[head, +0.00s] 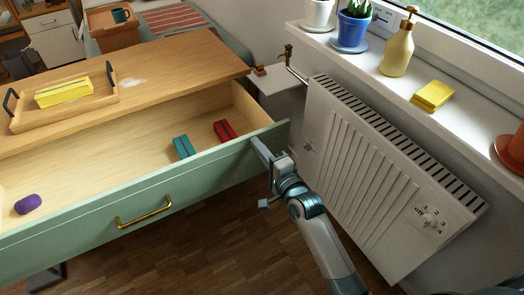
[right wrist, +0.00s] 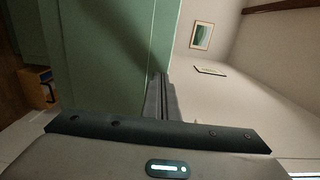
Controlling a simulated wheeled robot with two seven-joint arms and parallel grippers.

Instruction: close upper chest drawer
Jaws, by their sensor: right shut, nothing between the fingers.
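The upper chest drawer (head: 180,183) has a green front, a wooden inside and a brass handle (head: 143,213). It stands pulled out from the chest (head: 165,70). Inside it lie a teal block (head: 183,147), a red block (head: 225,131) and a purple rounded thing (head: 28,204). My right gripper (head: 262,152) is shut and empty at the right end of the drawer front. In the right wrist view the shut fingers (right wrist: 160,95) overlap the edge of the green front (right wrist: 110,50); I cannot tell whether they touch it. My left gripper is not in view.
A wooden tray (head: 108,99) with a yellow block (head: 63,91) sits on the chest top. A white radiator (head: 365,170) stands close to the right of my right arm. The windowsill (head: 460,125) above it holds pots and a soap bottle (head: 397,50). Bare wooden floor (head: 215,235) lies before the drawer.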

